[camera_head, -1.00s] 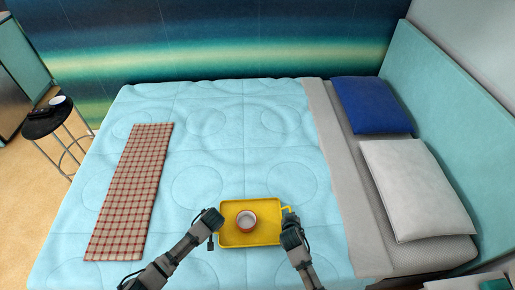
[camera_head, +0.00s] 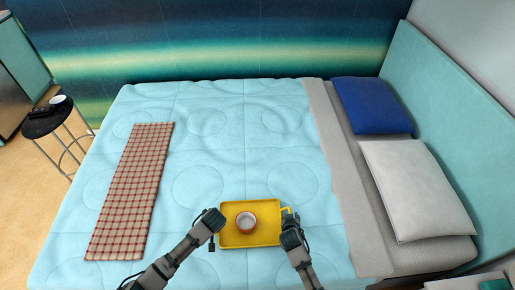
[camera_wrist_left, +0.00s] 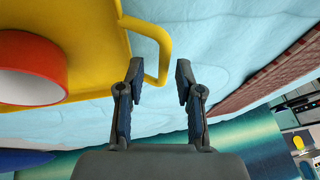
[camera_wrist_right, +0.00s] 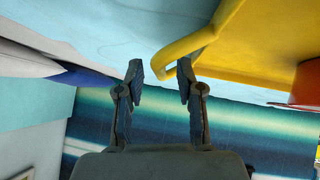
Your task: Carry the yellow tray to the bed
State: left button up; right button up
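The yellow tray (camera_head: 265,238) is at the front of the bed (camera_head: 220,160), over the light blue quilt. A red-rimmed round bowl (camera_head: 246,222) sits on it, pale inside. My left gripper (camera_head: 213,219) is at the tray's left side. Its fingers are apart in the left wrist view (camera_wrist_left: 158,75), with the yellow handle (camera_wrist_left: 163,55) near one fingertip. My right gripper (camera_head: 290,218) is at the tray's right side. Its fingers are apart in the right wrist view (camera_wrist_right: 160,72), with the other handle (camera_wrist_right: 182,48) reaching between the tips. Tray contact with the quilt is not clear.
A red checked runner (camera_head: 130,190) lies on the bed to the left. A blue pillow (camera_head: 372,105) and a white pillow (camera_head: 415,188) lie on the right by the headboard. A dark round stool (camera_head: 46,122) stands left of the bed. The quilt's middle is clear.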

jog(key=shift+s+d, duration=0.1)
pick_arm(q)
jog(key=v, duration=0.8)
jog(key=shift+s+d+r, duration=0.15)
jog(key=shift+d+r, duration=0.05)
jog(key=shift+r, duration=0.15)
pick_arm(e)
jog(key=v, duration=1.1)
jog(key=shift+s+r, duration=0.3)
